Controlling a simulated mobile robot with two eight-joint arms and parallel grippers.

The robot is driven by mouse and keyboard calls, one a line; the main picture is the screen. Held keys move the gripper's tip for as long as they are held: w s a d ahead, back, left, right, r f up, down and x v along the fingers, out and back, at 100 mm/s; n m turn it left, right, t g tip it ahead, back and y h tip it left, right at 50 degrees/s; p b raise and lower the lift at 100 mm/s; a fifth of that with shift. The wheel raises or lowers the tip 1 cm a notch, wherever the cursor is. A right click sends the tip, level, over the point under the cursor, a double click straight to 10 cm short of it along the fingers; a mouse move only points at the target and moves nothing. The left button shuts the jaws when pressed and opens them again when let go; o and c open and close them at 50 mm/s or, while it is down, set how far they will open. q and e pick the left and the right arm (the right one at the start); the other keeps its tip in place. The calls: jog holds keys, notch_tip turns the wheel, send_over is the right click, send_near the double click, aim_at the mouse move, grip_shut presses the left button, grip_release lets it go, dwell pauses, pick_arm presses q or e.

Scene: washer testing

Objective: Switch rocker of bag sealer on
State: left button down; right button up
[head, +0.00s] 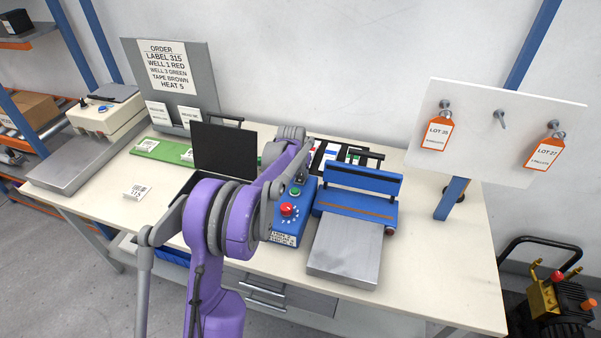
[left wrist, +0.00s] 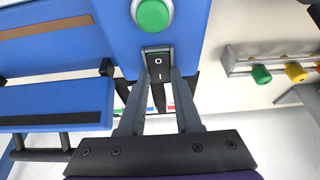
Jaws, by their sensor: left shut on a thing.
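The bag sealer is blue, with a sealing bar (head: 362,178), a metal plate (head: 345,250) and a control box (head: 291,225) carrying a red knob (head: 287,210) and a green button (head: 295,191). In the left wrist view the black rocker (left wrist: 159,62), marked O and I, sits beside the green button (left wrist: 153,15), with O nearer the button. In the head view my purple arm hides part of the box and the rocker. My right gripper is not in view.
A black panel (head: 224,150) stands left of the sealer. An order board (head: 172,85) and a scale-like machine (head: 105,112) are further left. A white board (head: 490,130) with orange tags stands at right. The table (head: 440,270) is clear at front right.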

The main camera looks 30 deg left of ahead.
aim_at(301, 177)
pick_arm(q)
jog(key=shift+w+a+g, duration=0.1)
jog(key=shift+w+g, duration=0.25)
jog(key=shift+g, duration=0.45)
jog(key=shift+w+g+h+p, duration=0.15)
jog(key=shift+g+h+p, duration=0.25)
jog(key=shift+g, duration=0.5)
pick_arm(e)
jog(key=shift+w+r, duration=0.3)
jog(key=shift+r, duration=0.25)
pick_arm(q)
jog(key=c, duration=0.6)
grip_release()
notch_tip(301, 177, up, 11)
jog(key=shift+s+f, duration=0.15)
jog(key=shift+s, duration=0.25)
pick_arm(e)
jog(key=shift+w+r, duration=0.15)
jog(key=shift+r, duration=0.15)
